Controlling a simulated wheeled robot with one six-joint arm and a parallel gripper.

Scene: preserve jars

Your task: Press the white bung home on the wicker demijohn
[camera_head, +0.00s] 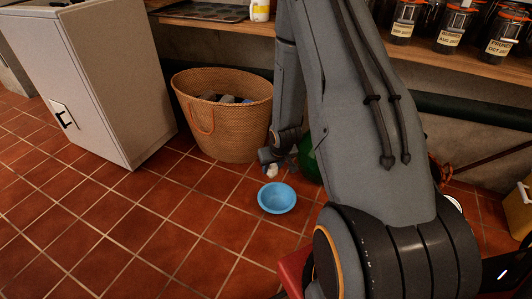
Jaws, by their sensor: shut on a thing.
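My gripper (271,163) reaches down in front of the woven basket, low over the floor. It is shut on a small white thing (272,171), which looks like the white bung and shows just below the jaws. A rounded green glass body (309,158) stands right beside the gripper, mostly hidden behind my arm. It may be part of a demijohn, but its neck and any wicker are hidden. I cannot tell whether the bung touches anything.
A blue bowl (277,198) sits on the tiled floor in front of the gripper. The woven basket (205,125) holds grey items. A white cabinet (95,75) stands at left. Jars (452,30) line the shelf at upper right. Floor at lower left is clear.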

